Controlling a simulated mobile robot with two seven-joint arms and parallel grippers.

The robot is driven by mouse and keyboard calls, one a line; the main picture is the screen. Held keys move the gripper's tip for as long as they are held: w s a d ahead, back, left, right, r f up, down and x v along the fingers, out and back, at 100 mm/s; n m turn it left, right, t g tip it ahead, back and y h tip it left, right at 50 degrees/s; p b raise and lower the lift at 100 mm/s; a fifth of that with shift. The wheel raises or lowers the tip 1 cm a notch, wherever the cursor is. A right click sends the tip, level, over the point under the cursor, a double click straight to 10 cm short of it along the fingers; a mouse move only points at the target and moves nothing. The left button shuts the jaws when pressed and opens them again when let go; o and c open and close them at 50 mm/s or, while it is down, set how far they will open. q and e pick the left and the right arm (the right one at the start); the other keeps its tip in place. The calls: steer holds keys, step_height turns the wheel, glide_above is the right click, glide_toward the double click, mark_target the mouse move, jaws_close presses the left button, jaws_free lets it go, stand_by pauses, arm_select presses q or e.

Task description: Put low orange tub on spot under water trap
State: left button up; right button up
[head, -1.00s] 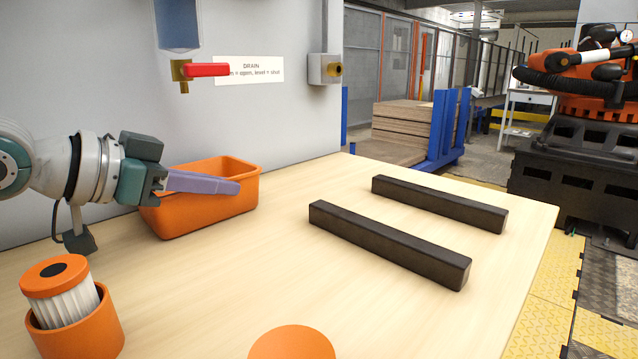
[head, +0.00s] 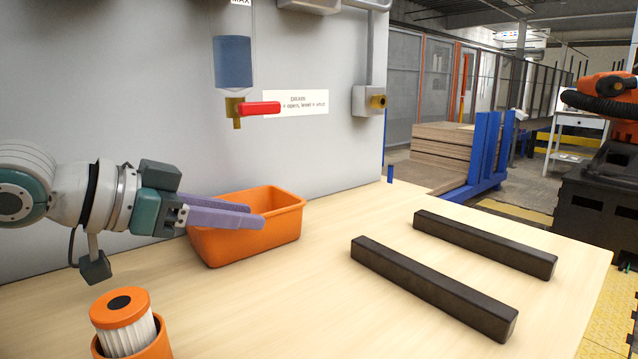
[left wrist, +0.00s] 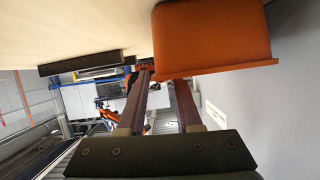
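The low orange tub (head: 232,246) stands upright on the wooden table near the grey wall. It looks empty, though its inside is partly hidden. It also shows in the left wrist view (left wrist: 212,35), rim towards my fingers. The water trap (head: 233,62), a clear bowl with blue liquid, hangs on the wall above; its brass drain has a red lever (head: 260,108). My left gripper (head: 258,216) comes in from the left at the tub's rim, its two purple fingers apart. In the left wrist view the fingers (left wrist: 163,78) also show a gap. I cannot tell whether they touch the tub. My right gripper is out of view.
A white pleated filter with an orange cap (head: 122,318) stands in an orange holder at the front left. Two dark bars (head: 430,285) (head: 485,243) lie on the right of the table. A drain label (head: 296,102) is on the wall. The table's middle is clear.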

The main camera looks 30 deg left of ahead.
arm_select(q)
steer(key=shift+p+v, duration=0.55)
steer(key=shift+v, duration=0.45)
steer(key=p+v, duration=0.4)
steer(key=shift+s+r, duration=0.15)
steer(key=shift+r, duration=0.2)
steer(key=shift+s+a+r+p, duration=0.1)
steer(key=shift+s+a+p, duration=0.2)
steer(key=shift+s+p, duration=0.5)
steer(key=shift+c, duration=0.3)
stand_by(0.6)
